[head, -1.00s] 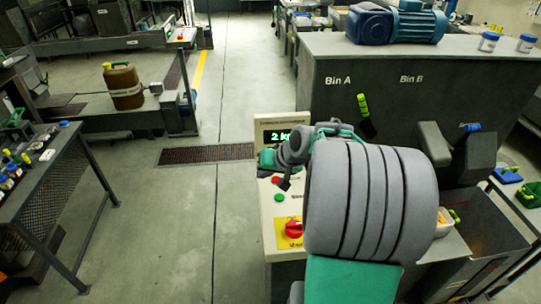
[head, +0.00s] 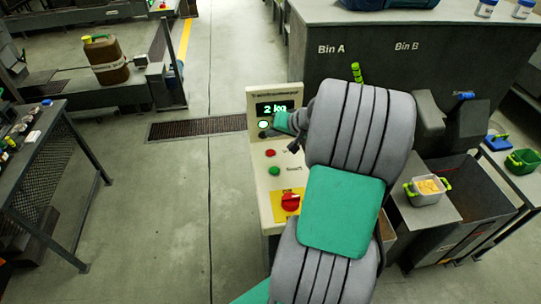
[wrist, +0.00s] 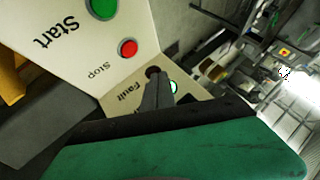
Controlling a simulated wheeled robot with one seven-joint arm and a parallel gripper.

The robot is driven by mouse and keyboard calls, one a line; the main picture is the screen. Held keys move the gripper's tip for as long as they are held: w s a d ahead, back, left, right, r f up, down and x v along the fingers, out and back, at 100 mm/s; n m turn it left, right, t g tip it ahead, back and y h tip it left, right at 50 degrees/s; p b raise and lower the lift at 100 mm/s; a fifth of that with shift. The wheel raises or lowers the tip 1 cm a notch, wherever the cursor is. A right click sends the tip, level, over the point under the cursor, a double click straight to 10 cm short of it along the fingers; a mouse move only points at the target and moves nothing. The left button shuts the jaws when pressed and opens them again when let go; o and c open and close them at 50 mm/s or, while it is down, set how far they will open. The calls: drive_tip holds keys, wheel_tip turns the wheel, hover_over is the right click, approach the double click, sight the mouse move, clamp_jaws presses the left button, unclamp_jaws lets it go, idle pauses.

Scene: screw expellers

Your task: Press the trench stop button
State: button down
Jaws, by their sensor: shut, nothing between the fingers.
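The pale control panel (head: 259,185) stands at the middle of the head view, with a lit "2 kg" display (head: 276,108). The red stop button (head: 270,153) is on its face above the green start button (head: 274,171). In the wrist view the red button (wrist: 128,48) sits beside the word "Stop", near the green button (wrist: 103,6). My gripper (head: 265,133) is just above the red button in the head picture. In the wrist view its shut fingers (wrist: 154,74) are close to the "Fault" label, beside the red button, with no visible contact. My arm hides the panel's right side.
A red rotary switch (head: 290,202) on a yellow plate is low on the panel. The dark bin housing (head: 380,70) stands behind it. A container with yellow contents (head: 427,190) sits at right. Left of the panel the floor is open, with a drain grate (head: 195,127).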

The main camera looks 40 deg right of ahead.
sight(273, 154)
wheel_tip(273, 154, down, 6)
drive_tip(key=b, duration=0.3)
drive_tip(key=shift+r, duration=0.25)
idle(1.6)
drive_tip(key=shift+f+b, duration=0.35)
drive_tip(key=shift+a+f+b, duration=0.1)
drive_tip(key=shift+f+b, duration=0.3)
drive_tip(key=shift+f, duration=0.1)
idle(0.6)
drive_tip(key=shift+r+p, duration=0.55)
drive_tip(key=shift+r, duration=0.3)
wheel_tip(273, 154, up, 5)
drive_tip(key=p, duration=0.3)
drive_tip(key=shift+r, duration=0.1)
